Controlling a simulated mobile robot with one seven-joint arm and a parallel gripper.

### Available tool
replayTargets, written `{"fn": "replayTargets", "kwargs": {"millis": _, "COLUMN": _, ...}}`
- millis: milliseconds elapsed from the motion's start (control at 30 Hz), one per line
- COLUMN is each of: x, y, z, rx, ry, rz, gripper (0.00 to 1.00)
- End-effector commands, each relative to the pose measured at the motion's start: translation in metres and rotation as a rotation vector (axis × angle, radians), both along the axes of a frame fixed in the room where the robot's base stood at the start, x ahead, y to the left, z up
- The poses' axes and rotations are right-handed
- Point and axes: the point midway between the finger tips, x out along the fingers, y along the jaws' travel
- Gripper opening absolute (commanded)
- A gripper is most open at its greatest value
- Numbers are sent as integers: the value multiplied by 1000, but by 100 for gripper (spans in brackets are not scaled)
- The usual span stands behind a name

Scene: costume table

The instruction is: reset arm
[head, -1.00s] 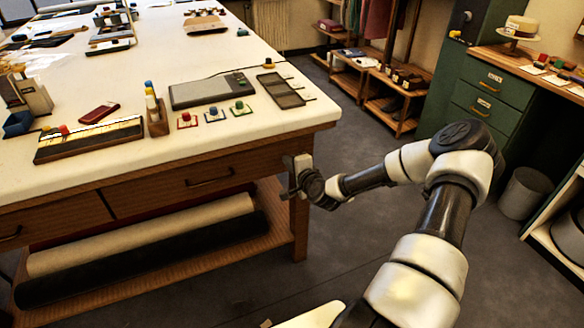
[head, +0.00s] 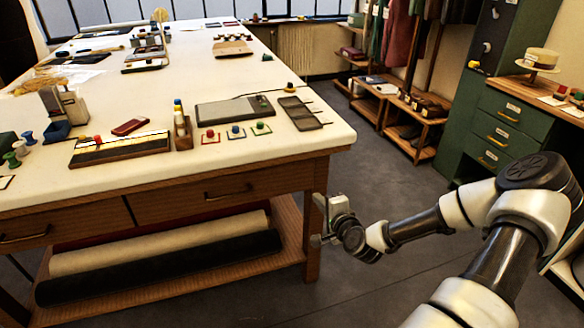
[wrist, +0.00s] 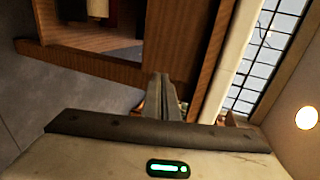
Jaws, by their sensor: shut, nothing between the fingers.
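My gripper (head: 318,222) is beside the right front corner of the wooden table (head: 200,190), below the level of its top. It is off the table's side, over the floor. The wrist view shows its two fingers (wrist: 162,97) together with nothing held, with the table's wooden side (wrist: 180,45) close behind them. My arm reaches in from the lower right of the head view.
On the white tabletop are a grey device (head: 233,110), a dark tray (head: 300,113) and a wooden block with colored pegs (head: 182,130). Fabric rolls (head: 160,242) lie on the lower shelf. A green cabinet (head: 500,120) stands right. Grey floor (head: 390,190) is open between.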

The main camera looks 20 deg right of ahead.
Motion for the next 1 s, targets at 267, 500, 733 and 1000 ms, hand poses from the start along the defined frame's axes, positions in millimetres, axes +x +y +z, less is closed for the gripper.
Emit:
{"fn": "replayTargets", "kwargs": {"millis": 267, "x": -3, "y": 24, "z": -5, "rx": -114, "ry": 97, "rz": 122, "gripper": 0}}
{"fn": "replayTargets", "kwargs": {"millis": 500, "x": -31, "y": 67, "z": 0, "rx": -495, "ry": 393, "rz": 441, "gripper": 0}}
{"fn": "replayTargets", "kwargs": {"millis": 733, "x": -66, "y": 85, "z": 62, "rx": -816, "ry": 601, "rz": 622, "gripper": 0}}
{"fn": "replayTargets", "kwargs": {"millis": 1000, "x": -129, "y": 128, "z": 170, "rx": -1033, "ry": 694, "rz": 739, "gripper": 0}}
